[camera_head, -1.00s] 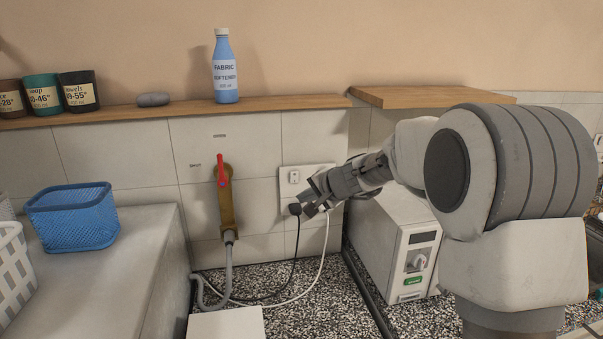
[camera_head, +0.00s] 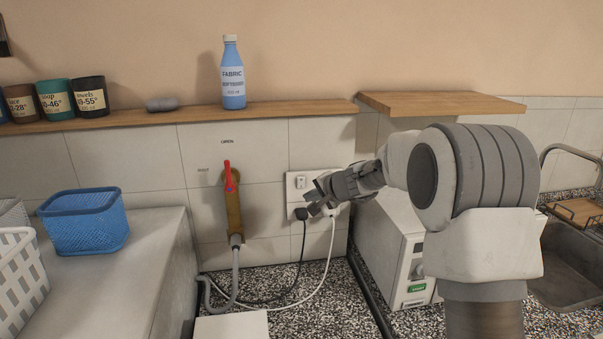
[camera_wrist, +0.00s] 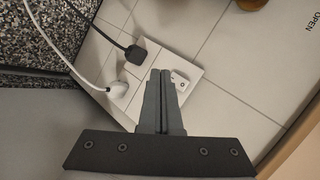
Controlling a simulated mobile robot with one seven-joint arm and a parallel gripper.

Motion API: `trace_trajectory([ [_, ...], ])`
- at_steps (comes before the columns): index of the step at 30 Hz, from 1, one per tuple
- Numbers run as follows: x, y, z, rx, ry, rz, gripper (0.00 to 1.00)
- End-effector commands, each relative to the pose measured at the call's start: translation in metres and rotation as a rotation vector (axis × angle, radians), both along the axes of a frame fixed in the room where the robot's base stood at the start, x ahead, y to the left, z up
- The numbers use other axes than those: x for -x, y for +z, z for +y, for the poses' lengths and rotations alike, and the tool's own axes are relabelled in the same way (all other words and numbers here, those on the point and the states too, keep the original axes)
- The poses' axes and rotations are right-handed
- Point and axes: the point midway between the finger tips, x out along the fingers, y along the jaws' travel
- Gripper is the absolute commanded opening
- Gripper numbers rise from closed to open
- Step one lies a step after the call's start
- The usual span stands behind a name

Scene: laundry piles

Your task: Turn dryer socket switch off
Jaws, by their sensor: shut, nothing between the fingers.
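A white double socket plate (camera_head: 292,196) is on the tiled wall, right of the red-handled tap. A small switch (camera_head: 300,182) shows on its upper left; it also shows in the wrist view (camera_wrist: 180,80). A black plug (camera_head: 301,213) and a white plug (camera_wrist: 117,88) sit in the socket. My gripper (camera_head: 312,203) is shut and empty, just in front of the plate. In the wrist view, its fingertips (camera_wrist: 161,72) appear between the plugs and the visible switch. They hide part of the plate; I cannot tell whether they touch it. The switch's position is too small to read.
The tap (camera_head: 231,205) with its grey hose stands left of the socket. A white appliance (camera_head: 400,255) is to the right below my arm. A wooden shelf (camera_head: 200,112) with a softener bottle (camera_head: 232,75) runs above. Cords hang below the socket.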

Motion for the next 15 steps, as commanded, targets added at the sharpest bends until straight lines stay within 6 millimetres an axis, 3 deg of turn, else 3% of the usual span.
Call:
trace_trajectory([
  [15,-0.051,0.009,0.01,0.001,0.0,0.0,0.0],
])
